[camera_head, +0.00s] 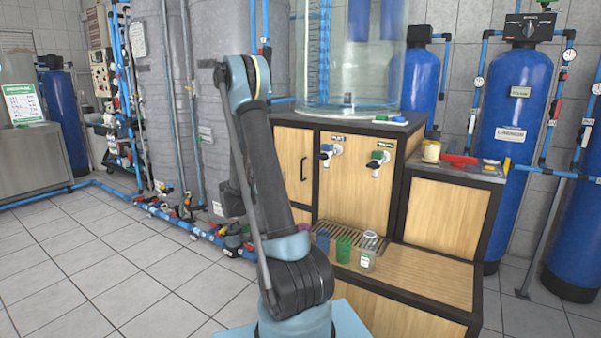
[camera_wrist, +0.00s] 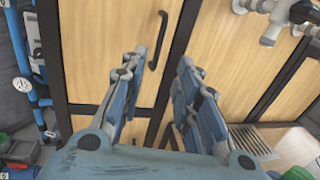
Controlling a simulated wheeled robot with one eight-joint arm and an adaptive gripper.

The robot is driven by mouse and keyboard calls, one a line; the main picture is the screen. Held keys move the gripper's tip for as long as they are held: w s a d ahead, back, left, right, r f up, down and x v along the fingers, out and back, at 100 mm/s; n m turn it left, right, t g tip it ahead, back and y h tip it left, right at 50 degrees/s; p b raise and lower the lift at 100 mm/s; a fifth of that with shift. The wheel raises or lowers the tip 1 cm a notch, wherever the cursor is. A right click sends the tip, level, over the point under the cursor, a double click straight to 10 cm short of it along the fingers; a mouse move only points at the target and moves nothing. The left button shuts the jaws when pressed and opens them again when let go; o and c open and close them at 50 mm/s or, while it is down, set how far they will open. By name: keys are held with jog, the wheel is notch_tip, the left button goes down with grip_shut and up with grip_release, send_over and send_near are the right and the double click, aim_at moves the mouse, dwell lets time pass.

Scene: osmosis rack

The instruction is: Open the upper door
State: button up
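The upper door (camera_head: 288,150) is a light wood panel in a dark frame on the left of the cabinet front. It appears shut. Its black bar handle (camera_head: 303,168) is upright near the door's right edge. In the wrist view the door (camera_wrist: 100,50) fills the upper left, and the handle (camera_wrist: 158,42) shows at top centre. My gripper (camera_wrist: 162,62) is open and empty. Its two fingers point toward the door, with the handle seen between and beyond their tips, apparently not touched. In the head view my arm hides the gripper and part of the door.
Two taps (camera_head: 378,160) stick out from the panel right of the door. Cups and a bottle (camera_head: 368,250) stand on the lower wooden ledge (camera_head: 430,278). Blue pipes and valves (camera_head: 190,212) run along the left. The tiled floor (camera_head: 100,270) at front left is clear.

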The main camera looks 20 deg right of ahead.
jog(key=x, duration=1.6)
jog(key=shift+s, duration=0.1)
grip_shut()
